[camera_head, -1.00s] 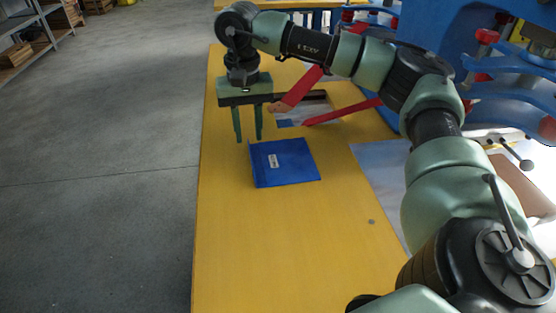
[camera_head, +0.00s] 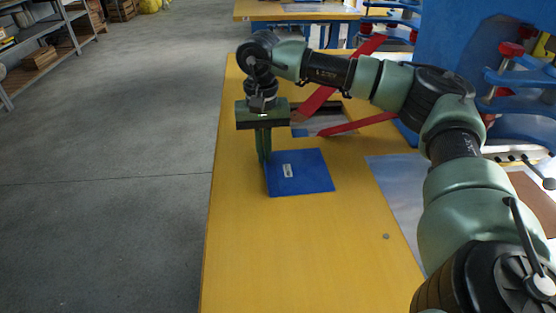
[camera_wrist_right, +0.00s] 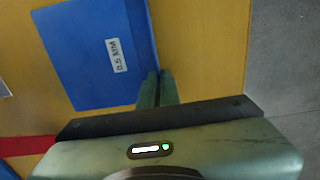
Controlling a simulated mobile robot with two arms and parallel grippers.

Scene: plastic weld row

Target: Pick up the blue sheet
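The blue sheet (camera_head: 305,178) lies on the yellow table, with a small white label on its face. It also shows in the right wrist view (camera_wrist_right: 85,60), where the label reads 0.5 MM. My right gripper (camera_head: 264,158) points down at the sheet's left edge, near its far corner. Its two green fingers are close together, and in the right wrist view the fingertips (camera_wrist_right: 158,78) are shut on the edge of the sheet. The sheet looks flat on the table. My left gripper is not in view.
The yellow table (camera_head: 290,255) is clear in front of the sheet. A red-armed frame (camera_head: 355,123) stands behind it, a grey sheet (camera_head: 395,185) lies to the right, and a blue machine (camera_head: 455,50) stands at the back right.

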